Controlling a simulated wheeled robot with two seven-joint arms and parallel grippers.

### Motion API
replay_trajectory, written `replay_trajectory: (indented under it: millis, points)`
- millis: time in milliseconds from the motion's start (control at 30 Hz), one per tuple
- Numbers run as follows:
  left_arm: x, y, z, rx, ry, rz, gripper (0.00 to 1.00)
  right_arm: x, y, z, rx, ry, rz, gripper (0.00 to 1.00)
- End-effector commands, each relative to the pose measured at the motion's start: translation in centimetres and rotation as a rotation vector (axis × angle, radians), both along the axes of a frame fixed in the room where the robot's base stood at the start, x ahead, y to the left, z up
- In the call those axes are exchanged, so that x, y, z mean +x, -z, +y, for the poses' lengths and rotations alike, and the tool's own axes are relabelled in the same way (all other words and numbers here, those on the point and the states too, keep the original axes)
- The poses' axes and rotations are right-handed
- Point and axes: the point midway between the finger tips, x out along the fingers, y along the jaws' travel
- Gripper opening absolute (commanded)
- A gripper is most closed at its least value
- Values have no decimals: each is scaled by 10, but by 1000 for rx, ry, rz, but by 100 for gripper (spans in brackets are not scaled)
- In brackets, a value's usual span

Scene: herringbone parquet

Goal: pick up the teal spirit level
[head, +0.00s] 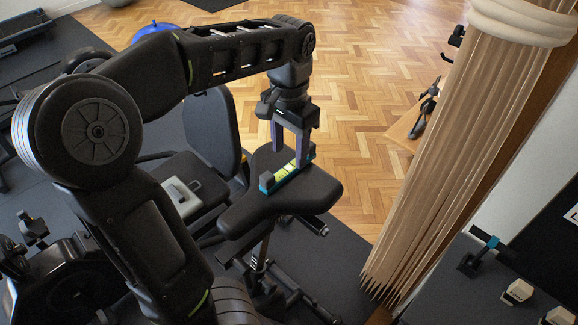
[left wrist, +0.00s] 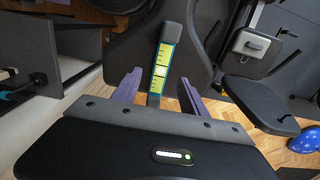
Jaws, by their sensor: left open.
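The teal spirit level (head: 284,175) lies flat on the black padded seat (head: 305,196). It has a yellow-green face and dark end caps. My left gripper (head: 290,158) points down over it, its two purple fingers apart and empty. In the left wrist view the spirit level (left wrist: 161,67) runs lengthwise between the open fingers (left wrist: 160,77), with a gap on each side. Its near end is partly hidden by the gripper body. Whether the fingertips are level with its sides I cannot tell. My right gripper is not in view.
A grey-white case (head: 182,197) sits on another black seat to the left; it also shows in the left wrist view (left wrist: 250,43). A backrest (head: 212,128) stands close behind my gripper. A beige hanging bundle (head: 470,140) stands to the right. Parquet floor (head: 365,120) is open behind.

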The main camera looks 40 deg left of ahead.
Motion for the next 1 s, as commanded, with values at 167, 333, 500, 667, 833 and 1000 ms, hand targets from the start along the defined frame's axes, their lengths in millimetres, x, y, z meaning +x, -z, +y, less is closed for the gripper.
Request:
replay_trajectory:
  millis: [167,333,500,667,833,1000]
  points:
    - [-2,24,0,0,1,5,51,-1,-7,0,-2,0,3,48]
    - [-1,43,1,0,1,2,51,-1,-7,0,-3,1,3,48]
    - [-1,45,1,0,1,1,51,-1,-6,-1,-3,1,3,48]
    - [-1,45,1,0,1,1,51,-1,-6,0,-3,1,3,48]
    - [-1,45,1,0,0,1,51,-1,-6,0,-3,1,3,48]
    - [-1,45,1,0,0,1,47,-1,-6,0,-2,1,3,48]
